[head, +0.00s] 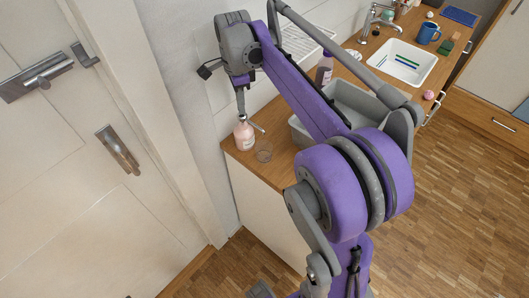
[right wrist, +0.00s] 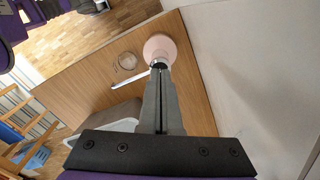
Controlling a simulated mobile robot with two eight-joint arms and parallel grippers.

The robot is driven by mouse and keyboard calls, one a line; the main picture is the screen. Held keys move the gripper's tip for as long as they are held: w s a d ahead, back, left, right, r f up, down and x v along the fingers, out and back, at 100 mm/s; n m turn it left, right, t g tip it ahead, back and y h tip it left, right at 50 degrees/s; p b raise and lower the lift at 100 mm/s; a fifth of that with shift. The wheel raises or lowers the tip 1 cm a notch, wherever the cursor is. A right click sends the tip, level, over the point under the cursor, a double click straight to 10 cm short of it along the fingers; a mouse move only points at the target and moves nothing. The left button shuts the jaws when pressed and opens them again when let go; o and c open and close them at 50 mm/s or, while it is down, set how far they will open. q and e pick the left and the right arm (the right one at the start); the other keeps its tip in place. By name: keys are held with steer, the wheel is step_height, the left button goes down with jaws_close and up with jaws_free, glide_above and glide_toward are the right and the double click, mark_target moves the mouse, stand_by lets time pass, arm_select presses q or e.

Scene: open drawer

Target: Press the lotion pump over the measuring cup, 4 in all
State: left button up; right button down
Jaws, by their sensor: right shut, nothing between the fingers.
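The lotion pump bottle (head: 243,135), with pink lotion and a pale label, stands upright at the near left end of the wooden counter. My right gripper (head: 241,112) points down directly over its pump top, fingers shut with nothing between them. In the right wrist view the closed fingertips (right wrist: 159,70) hide most of the pump head above the pink bottle (right wrist: 158,46); I cannot tell whether they touch it. The clear measuring cup (head: 264,152) stands beside the bottle to the right, and it also shows in the right wrist view (right wrist: 128,61). Its contents are unclear. My left gripper does not show.
A grey bin (head: 350,101) and a purple bottle (head: 325,68) stand farther along the counter. Beyond are the sink (head: 414,56) and a blue mug (head: 427,33). A wall borders the counter's left side.

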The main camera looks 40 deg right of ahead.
steer(key=shift+f+b, duration=0.6)
steer(key=shift+f, duration=0.65)
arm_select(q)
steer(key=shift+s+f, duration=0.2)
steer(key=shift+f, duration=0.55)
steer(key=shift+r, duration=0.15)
arm_select(e)
steer(key=shift+r, duration=0.2)
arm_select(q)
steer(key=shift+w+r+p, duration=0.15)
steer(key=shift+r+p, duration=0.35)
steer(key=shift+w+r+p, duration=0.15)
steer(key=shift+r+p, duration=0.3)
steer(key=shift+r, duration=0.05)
arm_select(e)
steer(key=shift+r, duration=1.3)
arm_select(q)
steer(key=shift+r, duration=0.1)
arm_select(e)
steer(key=shift+r, duration=0.15)
